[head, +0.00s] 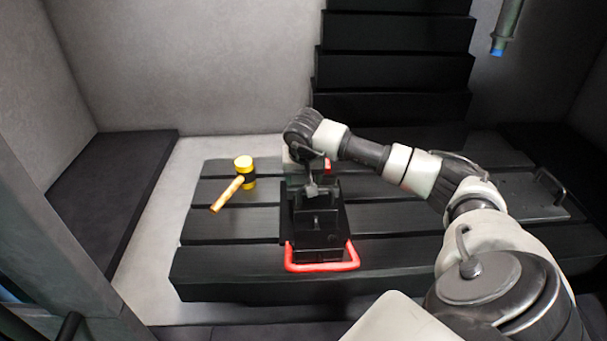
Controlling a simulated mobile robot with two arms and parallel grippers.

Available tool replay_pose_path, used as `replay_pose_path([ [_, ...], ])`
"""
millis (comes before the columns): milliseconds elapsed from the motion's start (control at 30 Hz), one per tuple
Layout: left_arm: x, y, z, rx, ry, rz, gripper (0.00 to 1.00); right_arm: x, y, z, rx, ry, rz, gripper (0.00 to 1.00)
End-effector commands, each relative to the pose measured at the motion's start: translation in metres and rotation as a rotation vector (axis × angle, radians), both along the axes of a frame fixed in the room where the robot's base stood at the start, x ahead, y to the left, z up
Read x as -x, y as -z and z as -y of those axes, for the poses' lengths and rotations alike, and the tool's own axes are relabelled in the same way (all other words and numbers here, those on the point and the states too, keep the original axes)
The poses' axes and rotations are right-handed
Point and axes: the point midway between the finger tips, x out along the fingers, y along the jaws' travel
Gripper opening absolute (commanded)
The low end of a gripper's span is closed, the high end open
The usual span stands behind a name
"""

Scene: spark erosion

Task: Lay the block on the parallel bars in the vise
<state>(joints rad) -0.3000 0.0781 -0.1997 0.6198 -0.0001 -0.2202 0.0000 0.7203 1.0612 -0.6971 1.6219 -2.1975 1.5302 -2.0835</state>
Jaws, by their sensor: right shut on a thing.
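The black vise (318,235) stands on the slatted dark table in the middle of the head view, with a red looped handle (321,267) at its front. My right gripper (312,190) points down over the rear part of the vise. It is shut on a small dark piece, apparently the block, which is mostly hidden by the fingers and hard to tell from the dark vise. I cannot tell whether it touches anything below. The parallel bars cannot be made out. My left gripper is not in view.
A yellow-headed mallet (244,166) lies on the dark slatted table (225,258) left of the vise. A dark plate with a handle (540,195) is at the right. A pale piece (290,156) and a bit of red show behind the gripper. Black bellows (395,75) rise at the back.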

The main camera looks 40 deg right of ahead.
Motion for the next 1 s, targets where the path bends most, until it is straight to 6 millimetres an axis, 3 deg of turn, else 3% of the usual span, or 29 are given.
replay_pose_path([
  [267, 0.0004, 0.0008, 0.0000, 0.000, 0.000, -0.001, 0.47, 0.0004, 0.0023, -0.0001, 0.000, 0.001, -0.003, 0.26],
  [300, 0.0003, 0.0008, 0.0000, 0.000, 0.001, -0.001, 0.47, 0.0005, 0.0024, 0.0000, 0.000, 0.001, -0.003, 0.67],
  [467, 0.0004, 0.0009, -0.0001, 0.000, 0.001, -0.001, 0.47, 0.0008, 0.0031, 0.0000, 0.000, 0.001, -0.005, 0.91],
  [867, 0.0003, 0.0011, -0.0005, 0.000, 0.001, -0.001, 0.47, 0.0016, 0.0047, 0.0001, 0.000, 0.001, -0.009, 0.93],
  [1000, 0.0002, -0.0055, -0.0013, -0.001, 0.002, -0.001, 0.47, 0.0015, -0.0043, 0.0002, 0.001, 0.001, -0.008, 0.93],
])
